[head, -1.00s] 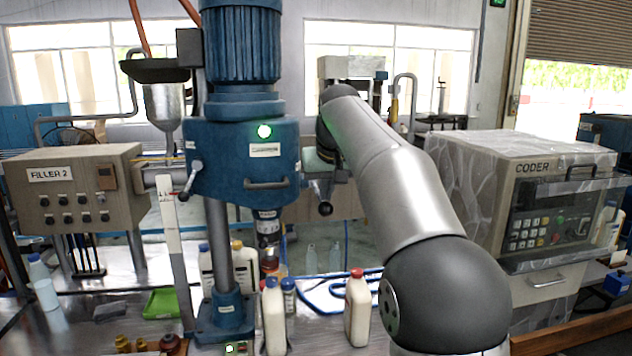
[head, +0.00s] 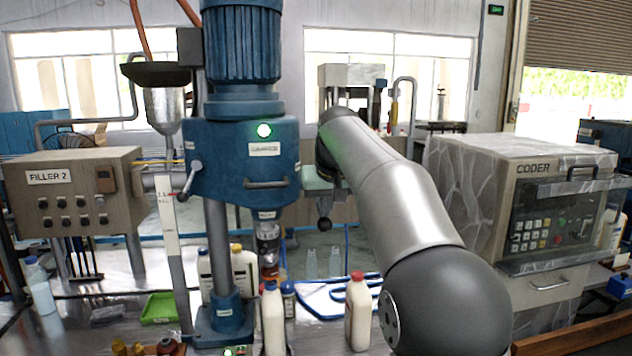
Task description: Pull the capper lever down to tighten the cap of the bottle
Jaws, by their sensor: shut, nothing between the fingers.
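The blue capper (head: 240,160) stands left of centre, with a lit green lamp on its front.
A green tray (head: 160,308) lies at the left. The filler box (head: 75,195) is at the left and the coder (head: 520,200) at the right.

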